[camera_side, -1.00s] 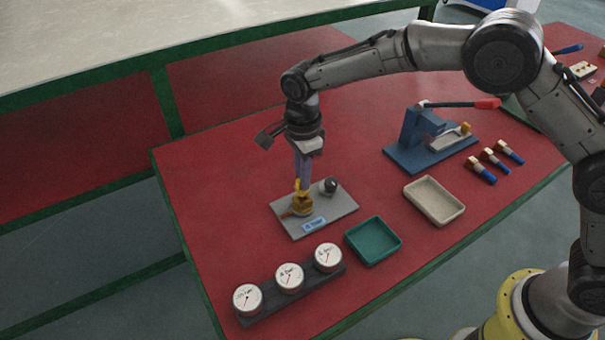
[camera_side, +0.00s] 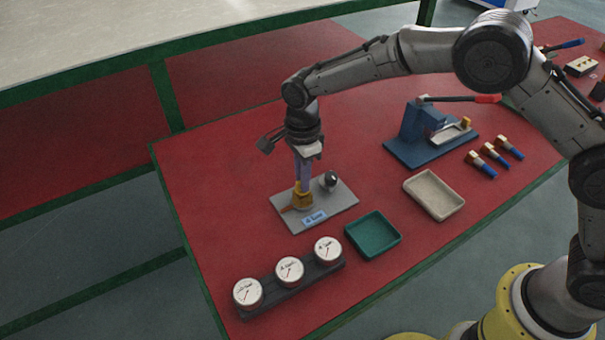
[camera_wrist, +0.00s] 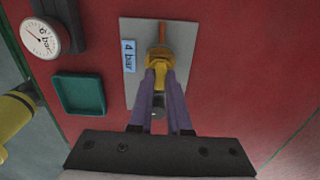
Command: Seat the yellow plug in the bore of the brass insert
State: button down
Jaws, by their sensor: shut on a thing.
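My gripper (camera_side: 303,184) points straight down over the grey plate (camera_side: 343,208), its purple fingers shut on the yellow plug (camera_wrist: 160,66). The brass insert (camera_side: 302,203) stands on the plate directly under the fingertips. The plug and insert look like one yellow-gold body, with no clear gap between them. How deep the plug sits in the bore is hidden by the fingers and too small to tell. In the wrist view the brass insert (camera_wrist: 157,52) shows just past the fingertips (camera_wrist: 160,72).
The plate carries a dark round knob (camera_side: 328,180), a blue pressure label (camera_side: 314,217) and a copper-coloured pipe (camera_wrist: 162,31). Nearby are a green tray (camera_side: 396,250), a beige tray (camera_side: 459,213), several gauges (camera_side: 289,270) and a blue lever fixture (camera_side: 402,160). The red bench is clear left of the plate.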

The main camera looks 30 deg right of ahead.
jog(key=shift+f, duration=0.4)
jog(key=c, duration=0.8)
grip_release()
notch_tip(320, 180, up, 14)
jog(key=shift+f, duration=0.1)
